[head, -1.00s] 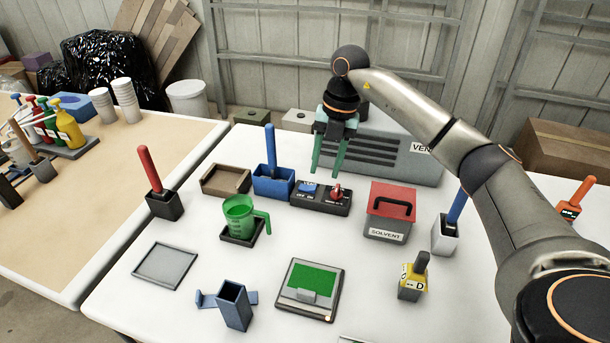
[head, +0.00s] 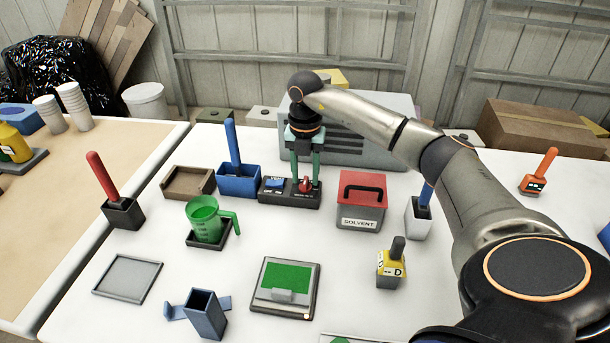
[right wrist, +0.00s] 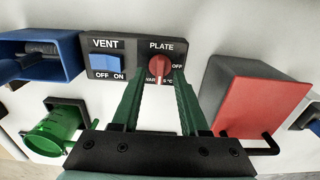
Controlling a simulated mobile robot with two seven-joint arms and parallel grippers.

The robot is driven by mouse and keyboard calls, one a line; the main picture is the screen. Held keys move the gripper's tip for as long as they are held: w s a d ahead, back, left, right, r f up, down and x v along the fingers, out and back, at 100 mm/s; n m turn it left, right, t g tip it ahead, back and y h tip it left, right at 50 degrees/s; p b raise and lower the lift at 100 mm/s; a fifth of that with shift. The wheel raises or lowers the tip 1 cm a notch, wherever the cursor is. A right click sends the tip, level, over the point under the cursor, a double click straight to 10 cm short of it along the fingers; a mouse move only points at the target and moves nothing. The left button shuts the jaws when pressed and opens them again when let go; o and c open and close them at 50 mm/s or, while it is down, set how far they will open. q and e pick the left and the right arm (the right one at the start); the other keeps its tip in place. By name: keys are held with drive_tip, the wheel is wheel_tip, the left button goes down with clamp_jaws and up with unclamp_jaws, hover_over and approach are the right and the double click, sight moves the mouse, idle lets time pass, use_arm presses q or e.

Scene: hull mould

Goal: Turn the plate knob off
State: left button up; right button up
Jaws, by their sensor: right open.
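The red plate knob (head: 305,185) sits on the right part of a black control box (head: 284,202). In the right wrist view the knob (right wrist: 159,67) is under the word PLATE, with OFF marked to its right and a temperature mark below. Its white pointer line runs up and down, not towards OFF. A blue VENT switch (right wrist: 107,63) is on the same box, left of the knob. My right gripper (head: 305,182) is open, its green fingers pointing down on either side of the knob. Whether they touch it I cannot tell. My left gripper is not in view.
The red-lidded solvent box (head: 361,200) stands close on the right of the control box. A blue bin (head: 238,181) with a blue-handled tool is close on the left. The grey vent unit (head: 350,150) stands behind. A green jug (head: 204,222) is in front left.

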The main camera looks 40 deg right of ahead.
drive_tip(key=shift+f, duration=0.45)
clamp_jaws()
idle(0.4)
